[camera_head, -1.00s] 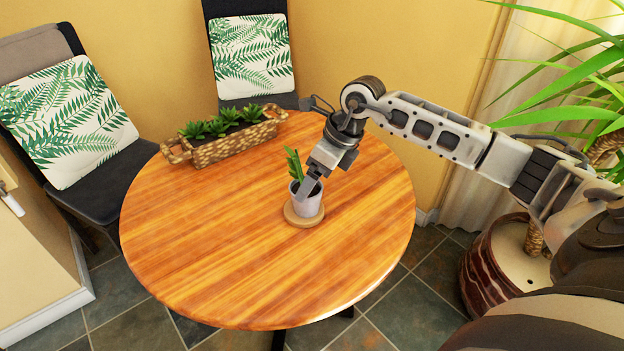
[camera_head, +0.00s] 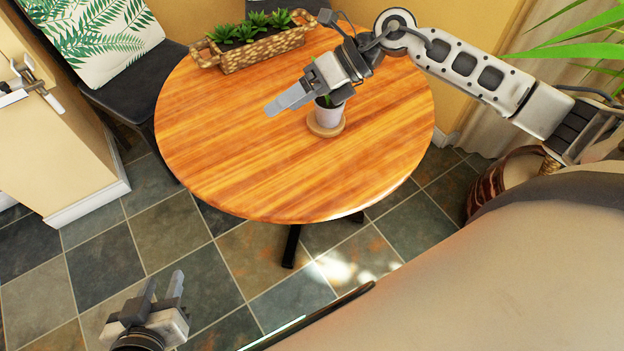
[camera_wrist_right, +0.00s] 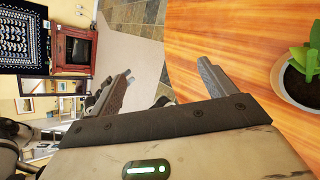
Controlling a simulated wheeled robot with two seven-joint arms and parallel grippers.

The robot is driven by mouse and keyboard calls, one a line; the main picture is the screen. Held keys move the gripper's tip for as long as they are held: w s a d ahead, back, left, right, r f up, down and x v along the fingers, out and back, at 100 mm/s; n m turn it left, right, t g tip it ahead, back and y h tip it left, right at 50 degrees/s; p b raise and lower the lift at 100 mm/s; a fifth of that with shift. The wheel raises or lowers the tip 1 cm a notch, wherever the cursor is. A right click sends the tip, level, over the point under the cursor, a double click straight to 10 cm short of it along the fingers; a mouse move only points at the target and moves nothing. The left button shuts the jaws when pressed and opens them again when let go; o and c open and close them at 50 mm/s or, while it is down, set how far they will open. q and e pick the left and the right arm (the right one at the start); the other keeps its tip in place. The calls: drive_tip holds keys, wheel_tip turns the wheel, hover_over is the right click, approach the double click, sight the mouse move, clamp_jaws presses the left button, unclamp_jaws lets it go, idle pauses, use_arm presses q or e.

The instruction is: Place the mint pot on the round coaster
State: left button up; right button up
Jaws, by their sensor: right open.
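The mint pot (camera_head: 327,113), a small whitish pot with green leaves, stands upright on the round wooden coaster (camera_head: 326,130) on the table. In the right wrist view the pot (camera_wrist_right: 296,88) is at the right edge, outside the fingers. My right gripper (camera_head: 288,99) is open and empty, above the table and to the left of the pot in the head view, apart from it as seen from the wrist. It partly covers the pot's leaves in the head view. My left gripper (camera_head: 164,288) is open and empty, low over the floor at the lower left.
The round wooden table (camera_head: 240,165) has a clear front and left half. A woven planter (camera_head: 262,50) with several green plants stands at its back. A chair with a leaf-pattern cushion (camera_head: 90,30) is behind left; a cabinet (camera_head: 70,140) stands left.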

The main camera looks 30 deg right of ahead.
drive_tip(key=s+a+r+m+t+y, duration=0.3)
drive_tip(key=a+m+t+y, duration=0.25)
drive_tip(key=a+m, duration=0.35)
drive_tip(key=s+d+f+m+h, duration=0.1)
drive_tip(key=s+f+m+h, duration=0.2)
drive_tip(key=m, duration=0.7)
drive_tip(key=s+d+f+m+t+h, duration=0.1)
drive_tip(key=s+f+m+h, duration=0.3)
drive_tip(key=f+m, duration=0.4)
drive_tip(key=s+d+f+m+t+h, duration=0.1)
drive_tip(key=s+f+m+h, duration=0.3)
drive_tip(key=m, duration=0.8)
drive_tip(key=shift+s+d+f+h, duration=0.1)
drive_tip(key=shift+d+f+h, duration=0.35)
drive_tip(key=shift+f, duration=0.1)
drive_tip(key=shift+s+d+f+h, duration=0.1)
drive_tip(key=shift+d+f+h, duration=0.25)
drive_tip(key=shift+f, duration=0.2)
